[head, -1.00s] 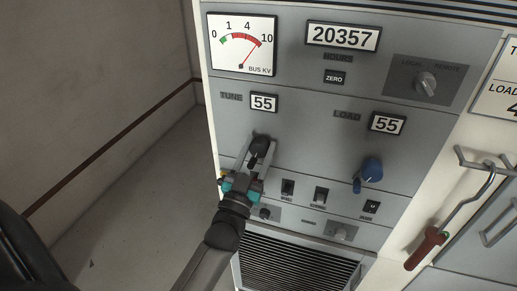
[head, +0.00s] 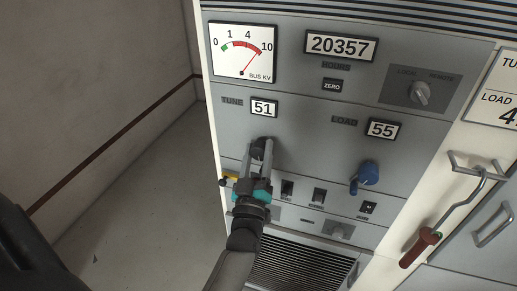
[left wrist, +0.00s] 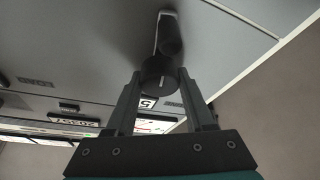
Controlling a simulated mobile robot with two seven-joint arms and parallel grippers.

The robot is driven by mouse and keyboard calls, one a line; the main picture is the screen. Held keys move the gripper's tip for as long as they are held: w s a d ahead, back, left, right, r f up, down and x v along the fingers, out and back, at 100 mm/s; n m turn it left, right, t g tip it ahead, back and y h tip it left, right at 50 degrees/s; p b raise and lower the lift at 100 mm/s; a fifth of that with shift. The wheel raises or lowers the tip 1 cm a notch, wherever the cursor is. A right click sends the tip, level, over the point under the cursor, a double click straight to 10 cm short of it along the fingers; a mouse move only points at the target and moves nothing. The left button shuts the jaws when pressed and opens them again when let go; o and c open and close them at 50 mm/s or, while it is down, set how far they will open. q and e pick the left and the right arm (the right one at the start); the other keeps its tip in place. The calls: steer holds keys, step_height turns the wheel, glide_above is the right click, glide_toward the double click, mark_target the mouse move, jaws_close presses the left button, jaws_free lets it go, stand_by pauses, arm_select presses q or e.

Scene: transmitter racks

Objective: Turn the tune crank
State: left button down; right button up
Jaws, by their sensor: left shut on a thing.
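The tune crank is a black knob with a short handle (head: 262,146) on the grey panel, below the TUNE counter (head: 264,108), which reads 51. My left gripper (head: 259,155) reaches up to it from below and is shut on the crank's handle. In the left wrist view the two fingers stand on either side of the black round handle end (left wrist: 160,74), with the crank arm behind it. The gripper hides part of the crank in the head view. My right gripper is not in view.
A blue load crank (head: 366,174) sits to the right, under a LOAD counter (head: 383,129) reading 55. Small switches (head: 319,196) line the panel below. A red-handled hook (head: 421,247) hangs at the right. Open floor (head: 140,210) lies left of the cabinet.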

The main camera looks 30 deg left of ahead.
arm_select(q)
steer(key=shift+n, duration=0.5)
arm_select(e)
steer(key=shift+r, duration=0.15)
arm_select(q)
steer(key=shift+c, duration=1.3)
jaws_free()
steer(key=shift+f, duration=0.1)
